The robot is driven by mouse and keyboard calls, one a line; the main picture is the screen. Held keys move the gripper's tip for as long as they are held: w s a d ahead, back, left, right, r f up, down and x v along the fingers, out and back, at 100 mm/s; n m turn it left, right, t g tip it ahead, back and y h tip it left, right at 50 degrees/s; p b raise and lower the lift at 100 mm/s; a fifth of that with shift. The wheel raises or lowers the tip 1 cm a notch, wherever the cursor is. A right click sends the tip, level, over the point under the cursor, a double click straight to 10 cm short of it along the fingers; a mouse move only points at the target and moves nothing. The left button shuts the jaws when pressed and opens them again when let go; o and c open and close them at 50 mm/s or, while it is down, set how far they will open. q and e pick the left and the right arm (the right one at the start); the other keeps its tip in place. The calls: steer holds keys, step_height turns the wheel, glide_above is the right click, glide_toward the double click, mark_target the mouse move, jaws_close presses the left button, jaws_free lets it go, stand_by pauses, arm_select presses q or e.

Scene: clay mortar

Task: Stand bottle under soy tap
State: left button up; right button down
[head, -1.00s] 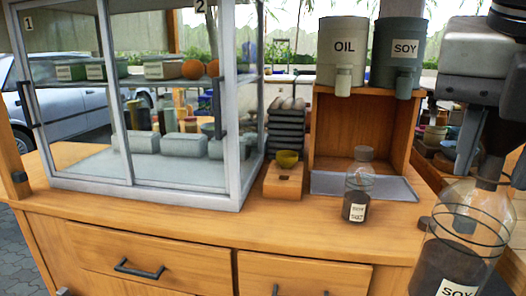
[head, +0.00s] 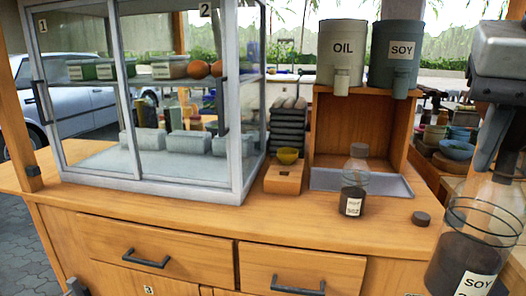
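The soy tank (head: 395,58) is grey-green, with its tap (head: 401,84) over the front of a wooden stand. A clear bottle labelled SOY (head: 466,240), with dark liquid in it, is close to me at the lower right. My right gripper (head: 494,150) is around its neck and appears shut on it; the bottle hangs near upright, right of and in front of the tap. A smaller clear bottle (head: 354,188) with dark contents and a label stands upright on the counter, before the tray. My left gripper is not recognisable in view.
A shallow grey tray (head: 330,181) lies under the taps. The oil tank (head: 342,48) is left of the soy tank. A dark cap (head: 421,218) lies on the counter. The front counter is mostly clear.

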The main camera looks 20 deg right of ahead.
steer(key=d+n, duration=0.2)
steer(key=d, duration=0.1)
steer(key=w+d+n+t+y+p, duration=0.1)
steer(key=shift+d+f, duration=0.15)
steer(key=shift+f, duration=0.15)
steer(key=w+d+f+n+y+p, duration=0.25)
steer(key=w+f+n+y, duration=0.3)
steer(key=f+n, duration=0.55)
arm_select(q)
steer(key=r+p, duration=0.3)
steer(key=p, duration=0.1)
steer(key=shift+s+a+g, duration=0.1)
steer(key=shift+a+g, duration=0.2)
steer(key=shift+g, duration=0.1)
arm_select(e)
steer(key=w+a+f+n+g+h, duration=0.1)
steer(key=w+a+f+n+g, duration=0.1)
steer(key=a+n, duration=0.4)
steer(key=w+a+f+n+g+h, duration=0.1)
steer(key=w+a+f+n+g, duration=0.2)
steer(key=n, duration=1.2)
steer(key=w+a+f+n+g+h, duration=0.1)
steer(key=w+a+f+n+g, duration=0.2)
steer(key=a+f+n, duration=0.5)
steer(key=shift+a+n+g, duration=0.3)
steer(key=shift+a+n, duration=0.05)
steer(key=shift+n, duration=0.85)
steer(key=shift+w, duration=0.1)
